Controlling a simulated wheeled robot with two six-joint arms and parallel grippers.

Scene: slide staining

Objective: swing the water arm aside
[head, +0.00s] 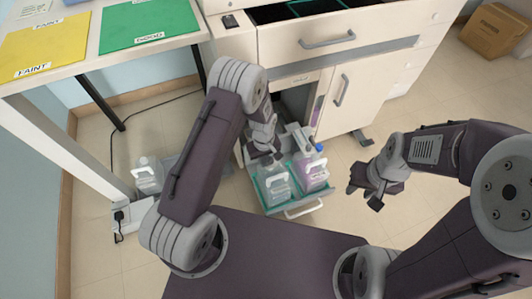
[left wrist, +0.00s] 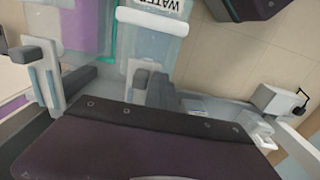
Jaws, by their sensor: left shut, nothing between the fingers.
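The water jug (head: 276,187) stands in an open low drawer, and its WATER label shows upside down in the left wrist view (left wrist: 150,28). The water arm (left wrist: 163,92) is a light grey piece with a dark grey block, over the jug's cabinet-side end. My left gripper (head: 275,153) reaches down over this arm and mostly hides it in the head view. It is shut and empty; its body fills the bottom of the left wrist view, and I cannot tell if it touches the arm. My right gripper (head: 363,196) is open and empty, right of the drawer.
A purple jug (head: 312,172) stands beside the water jug, with another grey arm (left wrist: 45,85) above it. The drawer (head: 302,209) juts from the white cabinet (head: 347,95). Floor right of the drawer is clear.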

